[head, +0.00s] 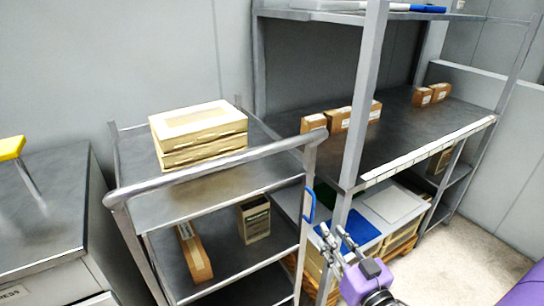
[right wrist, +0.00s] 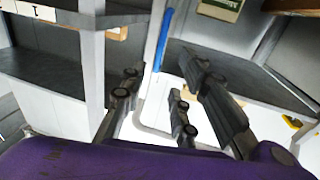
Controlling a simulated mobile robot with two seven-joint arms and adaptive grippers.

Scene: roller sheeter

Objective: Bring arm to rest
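My right gripper (head: 334,231) is at the bottom of the head view, in front of the rack post and the lower crates. Its purple wrist is below the grey fingers. In the right wrist view the gripper (right wrist: 169,72) has its fingers spread apart, with nothing held between them. My left gripper is not in view.
A metal cart (head: 137,160) carries stacked wooden boxes (head: 199,135) and lower cartons (head: 254,219). A blue handle (head: 311,205) is by its post. A shelf rack (head: 405,135) with small cartons (head: 422,97) stands right. Pale floor (head: 460,255) is clear at lower right.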

